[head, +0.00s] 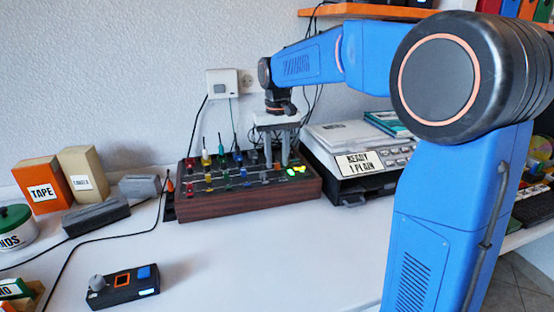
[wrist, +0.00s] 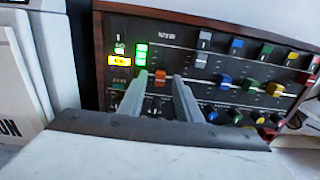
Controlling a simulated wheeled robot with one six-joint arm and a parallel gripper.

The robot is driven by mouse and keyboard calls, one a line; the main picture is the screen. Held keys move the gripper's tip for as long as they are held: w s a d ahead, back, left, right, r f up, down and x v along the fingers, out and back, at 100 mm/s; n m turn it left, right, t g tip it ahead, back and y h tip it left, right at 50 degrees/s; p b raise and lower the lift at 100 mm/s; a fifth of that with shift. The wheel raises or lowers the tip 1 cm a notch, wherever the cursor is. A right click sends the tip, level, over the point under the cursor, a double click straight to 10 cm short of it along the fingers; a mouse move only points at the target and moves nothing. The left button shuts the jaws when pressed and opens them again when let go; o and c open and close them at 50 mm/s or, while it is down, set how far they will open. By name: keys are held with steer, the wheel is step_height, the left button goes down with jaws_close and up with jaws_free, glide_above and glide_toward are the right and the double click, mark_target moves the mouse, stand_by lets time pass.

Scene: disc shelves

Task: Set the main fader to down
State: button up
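The mixer (head: 245,200) is a dark panel in a wooden case on the desk; it also shows in the wrist view (wrist: 190,38). An orange fader cap (wrist: 160,78) sits on it beside the lit green meter (wrist: 141,54). It appears to be the main fader, but the lettering above it is too blurred to be sure. My gripper (head: 277,163) reaches down over the right part of the mixer. In the wrist view my gripper (wrist: 159,80) is open, with one finger on each side of the orange cap. A gap shows beside the cap; contact cannot be told.
Several coloured fader caps and knobs, such as a white cap (wrist: 201,61) and a blue cap (wrist: 225,80), stand close by. A printer (head: 352,180) is right of the mixer. A small control box (head: 124,285) lies at the front left. The desk before the mixer is clear.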

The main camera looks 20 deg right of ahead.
mark_target(281, 175)
steer(key=shift+f, duration=0.3)
jaws_close()
steer(key=shift+s, duration=1.95)
jaws_free()
